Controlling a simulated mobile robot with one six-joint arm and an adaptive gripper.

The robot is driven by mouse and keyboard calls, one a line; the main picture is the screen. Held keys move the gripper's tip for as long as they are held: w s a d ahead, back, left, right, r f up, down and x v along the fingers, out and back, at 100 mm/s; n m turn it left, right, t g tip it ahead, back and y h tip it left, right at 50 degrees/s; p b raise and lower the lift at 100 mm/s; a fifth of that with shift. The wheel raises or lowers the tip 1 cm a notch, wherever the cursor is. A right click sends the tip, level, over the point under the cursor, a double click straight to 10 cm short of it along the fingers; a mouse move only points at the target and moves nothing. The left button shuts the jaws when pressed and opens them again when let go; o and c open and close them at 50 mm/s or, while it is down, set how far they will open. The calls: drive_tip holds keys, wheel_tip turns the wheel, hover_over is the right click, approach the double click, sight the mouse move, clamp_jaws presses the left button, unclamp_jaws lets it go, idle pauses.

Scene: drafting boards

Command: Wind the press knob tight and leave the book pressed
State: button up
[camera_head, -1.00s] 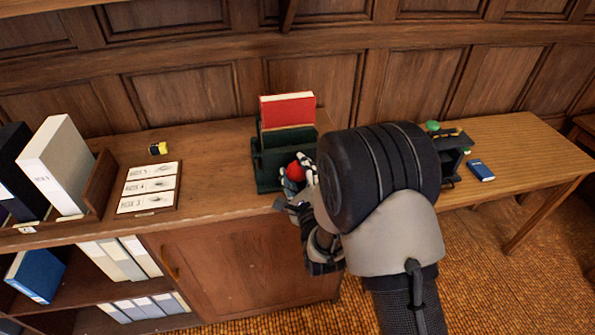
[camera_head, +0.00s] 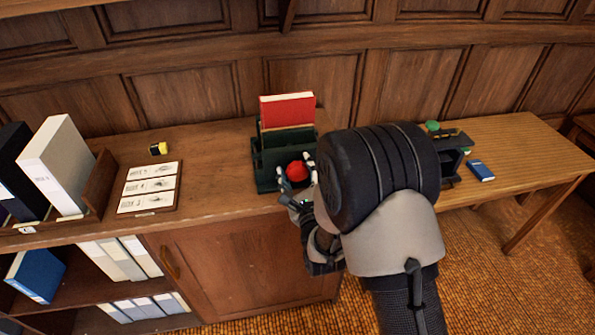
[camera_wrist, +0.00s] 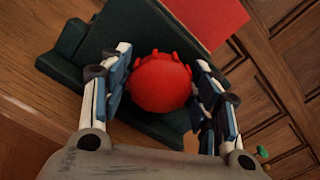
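The red press knob (camera_head: 297,171) is on the front of a dark green press (camera_head: 268,180) on the cabinet top. A red book (camera_head: 287,110) stands upright in the press, its upper part showing above it. My gripper (camera_head: 297,178) is at the knob, one finger on each side. In the wrist view, the round lobed knob (camera_wrist: 160,83) sits between the spread fingers, with a narrow gap beside at least the left one. The red book (camera_wrist: 212,20) shows at the top there. My wrist hides the press's right side in the head view.
A second dark device with a green knob (camera_head: 433,126) and a blue book (camera_head: 480,170) are on the table at right. A card board (camera_head: 150,188), a small yellow-black object (camera_head: 158,148) and upright binders (camera_head: 60,165) are at left. Panelled wall stands behind.

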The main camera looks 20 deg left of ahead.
drive_tip(key=shift+o, duration=1)
drive_tip(key=v, duration=0.9)
drive_tip(key=shift+w+d, duration=0.1)
